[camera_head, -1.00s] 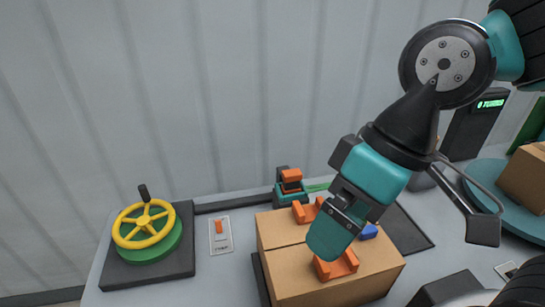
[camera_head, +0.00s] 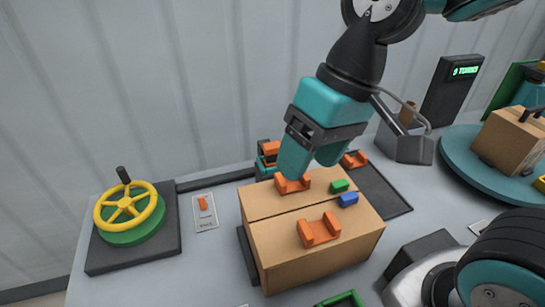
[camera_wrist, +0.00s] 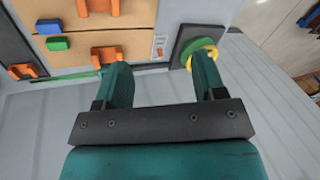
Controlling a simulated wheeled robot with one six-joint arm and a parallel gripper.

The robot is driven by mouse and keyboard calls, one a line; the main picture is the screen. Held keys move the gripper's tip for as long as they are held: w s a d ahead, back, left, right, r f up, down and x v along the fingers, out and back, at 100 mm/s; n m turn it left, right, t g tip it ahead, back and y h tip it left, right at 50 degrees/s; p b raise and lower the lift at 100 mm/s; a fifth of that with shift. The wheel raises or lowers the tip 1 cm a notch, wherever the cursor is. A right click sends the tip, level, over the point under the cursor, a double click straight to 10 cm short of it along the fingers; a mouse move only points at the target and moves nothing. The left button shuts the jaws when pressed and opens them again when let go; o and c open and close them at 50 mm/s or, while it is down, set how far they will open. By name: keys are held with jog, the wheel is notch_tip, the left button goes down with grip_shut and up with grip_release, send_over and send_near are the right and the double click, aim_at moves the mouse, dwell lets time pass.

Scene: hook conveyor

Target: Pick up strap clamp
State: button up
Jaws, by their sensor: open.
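No part is plainly marked as the strap clamp. Orange U-shaped pieces sit on the cardboard box (camera_head: 272,232): a front piece (camera_head: 318,229) and a back piece (camera_head: 292,184). Another orange piece (camera_head: 355,160) sits beyond the box's back right. A teal and orange device (camera_head: 267,160) stands behind the box, partly hidden by my gripper. My gripper (camera_head: 312,160) is open, pointing down above the box's back edge, close to the back orange piece. In the wrist view, my gripper (camera_wrist: 163,62) has its fingers wide apart with nothing between them.
A green block (camera_head: 339,186) and a blue block (camera_head: 348,199) lie on the box. A yellow handwheel (camera_head: 130,208) and a switch plate (camera_head: 205,212) are at left. A turntable (camera_head: 462,160) carries another box at right. A dark display post (camera_head: 450,95) stands behind.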

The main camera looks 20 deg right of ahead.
jog(key=w+d+f+m+h+b, duration=0.1)
jog(key=w+d+m+b, duration=0.1)
jog(key=w+m, duration=1.1)
jog(key=m+h+b, duration=0.1)
jog(key=m+b, duration=0.1)
jog(key=m, duration=0.7)
send_near(273, 144)
jog(key=f, duration=0.2)
jog(key=a+f+p, duration=0.1)
jog(key=f, duration=0.1)
jog(key=f+p, duration=0.1)
jog(key=f, duration=0.1)
jog(key=shift+s+a+f, duration=0.15)
jog(key=shift+a+f, duration=0.15)
jog(key=shift+a+f+p, duration=0.15)
jog(key=shift+f+p, duration=0.85)
jog(key=shift+f, duration=1.7)
jog(key=c, duration=1.1)
jog(key=shift+o, duration=0.2)
